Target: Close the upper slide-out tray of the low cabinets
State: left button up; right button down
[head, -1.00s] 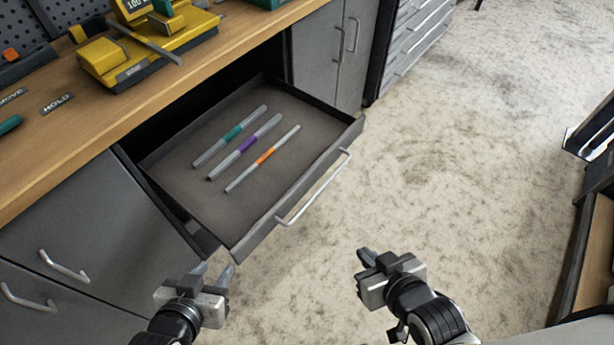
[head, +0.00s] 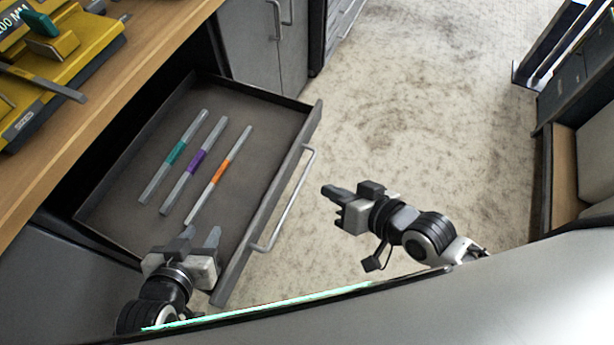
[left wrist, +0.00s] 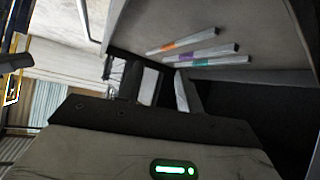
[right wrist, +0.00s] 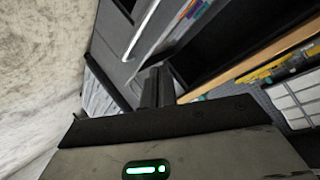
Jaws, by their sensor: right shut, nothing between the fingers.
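The upper slide-out tray (head: 262,120) is pulled out from the low cabinet under the wooden worktop. It has a pale bar handle (head: 287,200) on its front. Three grey sticks with teal, purple and orange bands (head: 197,162) lie in it. My left gripper (head: 202,236) shows open in the head view, over the near end of the tray; contact cannot be told. The left wrist view shows the sticks (left wrist: 185,48) beyond its parted fingers (left wrist: 155,85). My right gripper (head: 328,191) is shut and empty, right of the handle and apart from it. The right wrist view shows its closed fingers (right wrist: 157,85).
The wooden worktop (head: 120,55) carries a yellow device (head: 65,75) above the tray. Grey cabinet doors (head: 262,45) stand beyond the tray. Another unit with a wooden shelf (head: 563,165) stands at the right. The pale floor (head: 425,110) between is clear.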

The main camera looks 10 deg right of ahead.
jog(key=f+m+g+y+b, duration=0.1)
jog(key=y, duration=0.1)
jog(key=m+g+b, duration=0.2)
jog(key=m+b, duration=0.1)
jog(key=m, duration=0.4)
send_near(283, 175)
jog(key=shift+y, duration=0.4)
jog(key=w+a+f, duration=0.1)
jog(key=a+f+p, duration=0.1)
jog(key=w+a+f, duration=0.1)
jog(key=f, duration=0.1)
jog(key=shift+w, duration=0.35)
jog(key=shift+w+a, duration=0.3)
jog(key=shift+a, duration=0.15)
jog(key=shift+w+a+p, duration=0.1)
jog(key=shift+p, duration=0.2)
